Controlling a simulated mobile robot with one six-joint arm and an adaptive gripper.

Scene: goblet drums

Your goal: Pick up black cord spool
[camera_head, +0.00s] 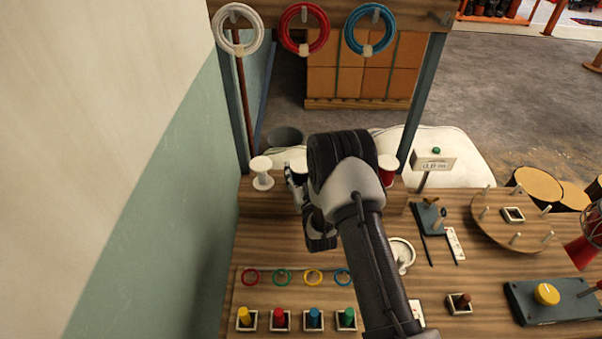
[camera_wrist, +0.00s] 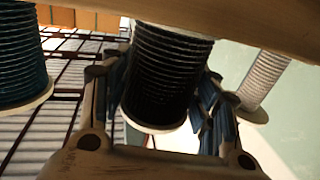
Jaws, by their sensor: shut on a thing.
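The black cord spool (camera_wrist: 168,72) has ribbed dark cord and a pale end flange. In the wrist view it sits between the two fingers of my gripper (camera_wrist: 162,92), which is shut on it. In the head view, the black spool (camera_head: 299,173) shows only partly beside my gripper (camera_head: 296,186) at the raised back ledge, and my arm covers much of that area. I cannot tell whether the spool touches the ledge.
A white cord spool (camera_head: 262,174) stands just left of the black one; it also shows in the wrist view (camera_wrist: 262,80). A blue spool (camera_wrist: 20,60) is on the other side. A red spool (camera_head: 388,170) stands right of my arm. Coloured rings (camera_head: 303,30) hang above.

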